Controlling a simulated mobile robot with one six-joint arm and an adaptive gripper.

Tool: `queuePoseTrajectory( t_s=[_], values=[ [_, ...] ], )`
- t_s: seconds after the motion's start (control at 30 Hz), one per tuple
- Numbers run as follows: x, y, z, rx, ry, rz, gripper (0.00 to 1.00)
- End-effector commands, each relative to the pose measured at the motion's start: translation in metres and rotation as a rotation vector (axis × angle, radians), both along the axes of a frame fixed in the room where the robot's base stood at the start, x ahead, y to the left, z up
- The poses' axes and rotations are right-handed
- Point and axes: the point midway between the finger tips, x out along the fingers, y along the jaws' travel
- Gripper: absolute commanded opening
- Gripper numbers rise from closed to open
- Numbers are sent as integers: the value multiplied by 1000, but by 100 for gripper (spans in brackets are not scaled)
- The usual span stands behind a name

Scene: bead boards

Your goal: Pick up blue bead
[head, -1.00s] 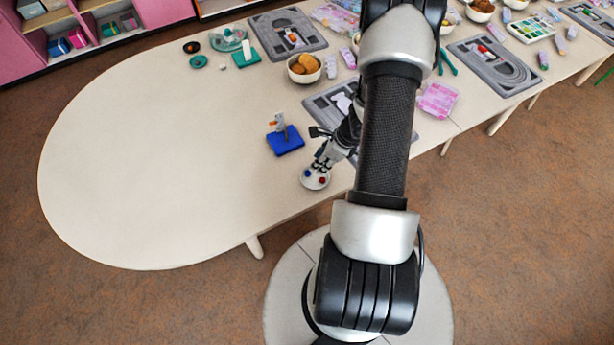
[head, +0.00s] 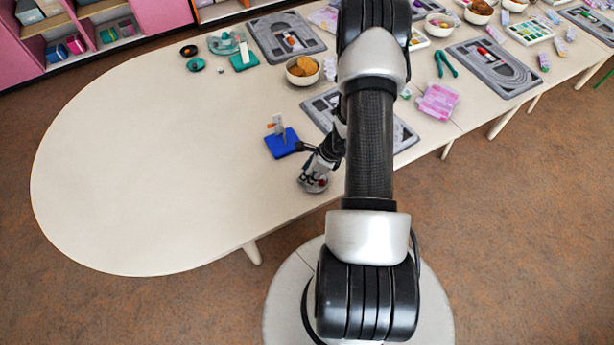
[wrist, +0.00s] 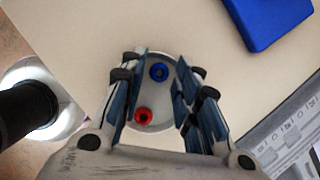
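In the wrist view, the blue bead (wrist: 159,72) lies in a small round pale dish (wrist: 152,124), toward its far side. A red bead (wrist: 143,116) lies in the same dish, nearer and to the left. My gripper (wrist: 160,66) is open above the dish, with its fingers to the left and right of the blue bead and apart from it. In the head view my gripper (head: 312,180) is over the dish (head: 314,186) near the table's front edge and hides most of it; I cannot make out the blue bead there.
A blue block (head: 282,143) with a small upright item stands just behind the dish; it also shows in the wrist view (wrist: 266,20). A grey bead board (head: 405,136) lies to the right, partly behind my arm. The table's left part (head: 150,180) is clear.

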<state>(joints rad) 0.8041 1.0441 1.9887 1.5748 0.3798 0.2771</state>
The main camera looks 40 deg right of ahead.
Motion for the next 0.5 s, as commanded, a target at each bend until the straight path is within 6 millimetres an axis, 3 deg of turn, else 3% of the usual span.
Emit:
queuePoseTrajectory(
  t_s=[0.5],
  values=[
    [-4,3,-5,4,10,1,7]
  ],
)
